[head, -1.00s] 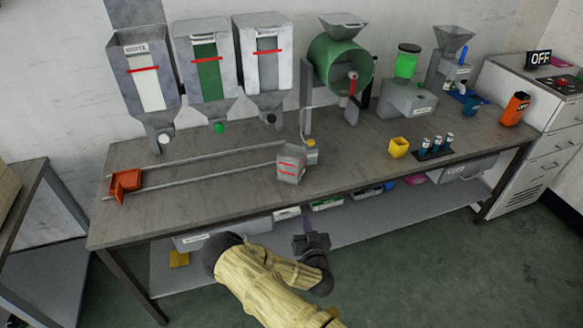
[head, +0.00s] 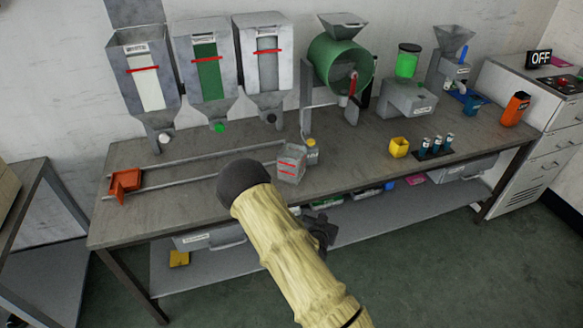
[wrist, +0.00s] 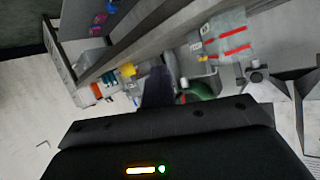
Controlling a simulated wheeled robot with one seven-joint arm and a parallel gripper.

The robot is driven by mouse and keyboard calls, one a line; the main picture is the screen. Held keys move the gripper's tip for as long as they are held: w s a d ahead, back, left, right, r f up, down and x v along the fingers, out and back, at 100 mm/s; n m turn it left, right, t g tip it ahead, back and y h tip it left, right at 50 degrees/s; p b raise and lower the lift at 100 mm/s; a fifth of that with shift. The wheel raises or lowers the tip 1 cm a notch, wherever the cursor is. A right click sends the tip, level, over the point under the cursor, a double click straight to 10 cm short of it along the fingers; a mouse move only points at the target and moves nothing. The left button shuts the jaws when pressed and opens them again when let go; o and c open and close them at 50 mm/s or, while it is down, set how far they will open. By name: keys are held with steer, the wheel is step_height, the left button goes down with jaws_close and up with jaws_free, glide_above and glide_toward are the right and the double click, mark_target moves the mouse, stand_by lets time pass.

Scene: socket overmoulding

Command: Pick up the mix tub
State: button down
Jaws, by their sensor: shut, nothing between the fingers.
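The grey tub with red bands (head: 290,163), which looks like the mix tub, stands on the bench near its front edge, left of the middle. It also shows in the wrist view (wrist: 229,38), at the upper right. My gripper (head: 322,230) is in front of the bench, below and right of the tub, partly hidden by my sleeved arm. Its closed fingers (wrist: 157,84) show in the wrist view, empty and apart from the tub.
The workbench (head: 220,195) has two rails running left to an orange tray (head: 124,183). A small yellow-labelled bottle (head: 312,152) stands close to the right of the tub. A yellow cup (head: 398,147) stands further right. Hoppers (head: 205,70) and a green drum (head: 338,68) stand behind.

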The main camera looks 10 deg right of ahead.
steer(key=s+a+r+n+g+y, duration=0.2)
steer(key=s+r+n+g, duration=0.1)
steer(key=s+r, duration=0.7)
steer(key=s+a+r+n+g+y, duration=0.2)
steer(key=s+r+g, duration=0.4)
steer(key=s+r, duration=0.4)
steer(key=s+n+y, duration=0.1)
steer(key=s, duration=0.2)
steer(key=shift+a+r+n+g, duration=0.25)
steer(key=shift+a+n+g, duration=0.05)
steer(key=shift+a, duration=0.1)
